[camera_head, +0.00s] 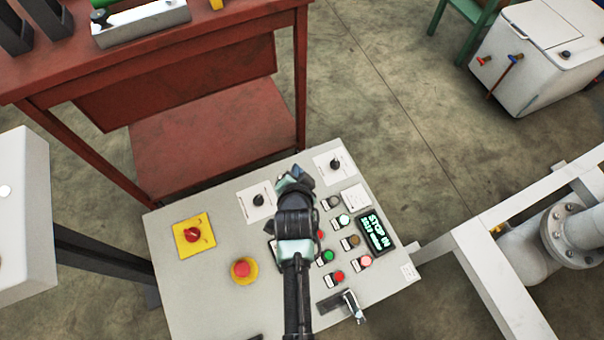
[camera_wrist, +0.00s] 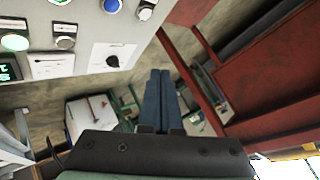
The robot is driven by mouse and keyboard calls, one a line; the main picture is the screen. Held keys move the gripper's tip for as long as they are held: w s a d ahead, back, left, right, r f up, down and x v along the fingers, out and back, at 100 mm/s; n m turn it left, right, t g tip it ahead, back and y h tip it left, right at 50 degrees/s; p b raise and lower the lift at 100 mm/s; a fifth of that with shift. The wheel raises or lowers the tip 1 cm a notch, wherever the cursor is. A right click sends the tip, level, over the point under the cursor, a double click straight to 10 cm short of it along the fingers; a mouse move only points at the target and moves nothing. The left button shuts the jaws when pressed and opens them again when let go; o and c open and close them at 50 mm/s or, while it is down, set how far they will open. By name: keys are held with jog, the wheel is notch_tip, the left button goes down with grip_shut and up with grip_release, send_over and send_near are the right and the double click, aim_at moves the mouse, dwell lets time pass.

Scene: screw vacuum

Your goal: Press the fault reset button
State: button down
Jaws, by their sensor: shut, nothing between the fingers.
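The grey control panel (camera_head: 215,280) carries the buttons; the fault reset button cannot be singled out because the labels are too small to read. In the head view, a white-green lit button (camera_head: 344,220), an amber button (camera_head: 352,241), a green button (camera_head: 328,256) and red buttons (camera_head: 338,277) sit right of my arm. My gripper (camera_head: 293,178) is over the panel's far part, and my arm hides some of the panel. In the wrist view the fingers (camera_wrist: 160,100) are together and empty, with a blue button (camera_wrist: 60,2) at the top edge.
The panel also has a red mushroom button (camera_head: 241,269), a yellow-backed red switch (camera_head: 194,234), a black knob (camera_head: 336,163) and a lit display (camera_head: 375,232). A red workbench (camera_head: 210,70) stands behind left. White frame and pipes (camera_head: 505,275) are at right.

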jog(key=shift+s+d+f+g+p, duration=0.1)
jog(key=shift+s+f+g+p, duration=0.2)
jog(key=shift+s+f+p, duration=0.2)
notch_tip(320, 180, down, 9)
jog(key=b, duration=0.8)
jog(key=shift+r, duration=0.15)
dwell(1.7)
jog(key=shift+f+b, duration=0.35)
jog(key=shift+f, duration=0.05)
jog(key=shift+f+b, duration=0.35)
jog(key=shift+f, duration=0.1)
dwell(0.5)
dwell(0.3)
jog(key=shift+s+r+p, duration=0.1)
jog(key=shift+r+p, duration=0.75)
